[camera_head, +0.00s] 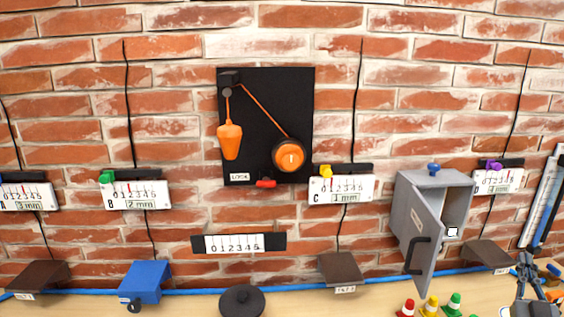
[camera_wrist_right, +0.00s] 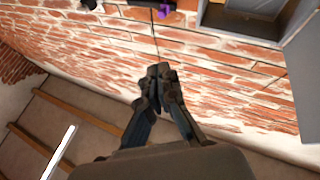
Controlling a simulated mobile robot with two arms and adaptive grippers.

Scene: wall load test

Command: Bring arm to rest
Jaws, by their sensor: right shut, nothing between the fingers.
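My right gripper (camera_head: 528,268) shows at the lower right of the head view, above the table edge and to the right of the open grey cabinet. In the right wrist view my right gripper (camera_wrist_right: 158,72) has its fingertips together, with nothing between them, in front of the brick wall. It touches nothing that I can see. My left gripper is in neither view.
The grey cabinet (camera_head: 408,205) has its door (camera_head: 424,240) swung open. Small red, yellow and green cones (camera_head: 430,306) stand left of my right gripper. A black board (camera_head: 265,90) with an orange weight (camera_head: 230,140) hangs on the wall. A black round lid (camera_head: 242,302) lies in front.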

